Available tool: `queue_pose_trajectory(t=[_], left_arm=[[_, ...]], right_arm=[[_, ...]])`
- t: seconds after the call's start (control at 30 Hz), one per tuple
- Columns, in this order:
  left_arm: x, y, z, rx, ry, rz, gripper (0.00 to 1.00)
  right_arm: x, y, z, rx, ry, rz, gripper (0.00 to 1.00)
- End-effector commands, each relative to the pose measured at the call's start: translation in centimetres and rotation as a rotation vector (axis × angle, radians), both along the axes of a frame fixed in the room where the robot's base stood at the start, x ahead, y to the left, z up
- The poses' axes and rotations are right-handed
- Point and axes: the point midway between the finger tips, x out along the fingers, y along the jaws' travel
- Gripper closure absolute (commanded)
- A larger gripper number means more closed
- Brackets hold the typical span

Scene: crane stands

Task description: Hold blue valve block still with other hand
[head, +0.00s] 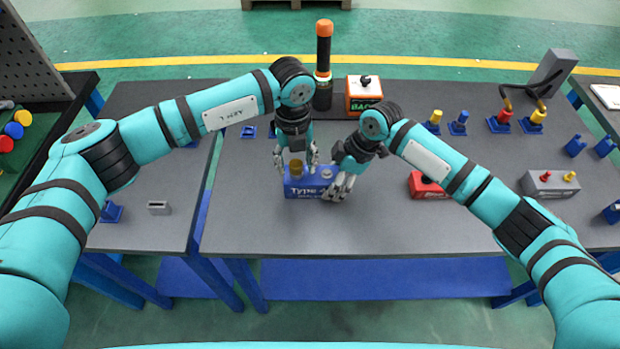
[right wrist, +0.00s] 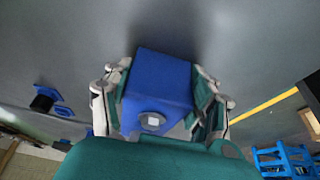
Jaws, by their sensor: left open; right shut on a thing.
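The blue valve block (head: 303,190), with white lettering on its front, stands on the dark grey table in the head view. A brass-coloured knob (head: 296,167) is on its top left and a grey round fitting (head: 327,174) on its top right. My right gripper (head: 340,186) is shut on the block's right end. The right wrist view shows the blue block (right wrist: 160,80) between both fingers of that gripper (right wrist: 160,108). My left gripper (head: 297,163) is open above the block's left part, its fingers on either side of the brass knob. Whether they touch it is unclear.
Behind the block stand an orange-and-black cylinder (head: 324,65) and an orange box (head: 364,94). A red block (head: 428,186) lies to the right, partly behind my right arm. A grey block with small knobs (head: 550,184) is farther right. The table front is clear.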

Motion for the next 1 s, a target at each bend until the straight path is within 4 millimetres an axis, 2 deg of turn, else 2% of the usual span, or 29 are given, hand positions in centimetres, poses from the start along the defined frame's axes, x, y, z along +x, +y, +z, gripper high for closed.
queue_pose_trajectory(t=[0.2, 0.4, 0.6, 0.87, 1.0], left_arm=[[0.04, 0.03, 0.04, 0.0, -0.001, -0.295, 0.51], [0.03, 0.04, 0.0, 0.001, -0.001, -0.424, 0.51], [0.06, 0.02, 0.03, 0.001, -0.001, -0.701, 0.51], [0.06, 0.02, 0.02, 0.001, -0.001, -0.896, 0.51], [0.05, 0.01, 0.01, 0.0, -0.001, -1.097, 0.51]], right_arm=[[-0.12, -0.07, -0.19, -0.002, 0.004, 0.0, 0.87], [-0.12, -0.06, -0.17, -0.002, 0.004, 0.0, 0.87], [-0.11, -0.06, -0.17, -0.002, 0.004, 0.0, 0.87], [-0.12, -0.05, -0.17, -0.002, 0.004, 0.0, 0.87], [-0.12, -0.05, -0.17, -0.002, 0.004, 0.0, 0.87]])
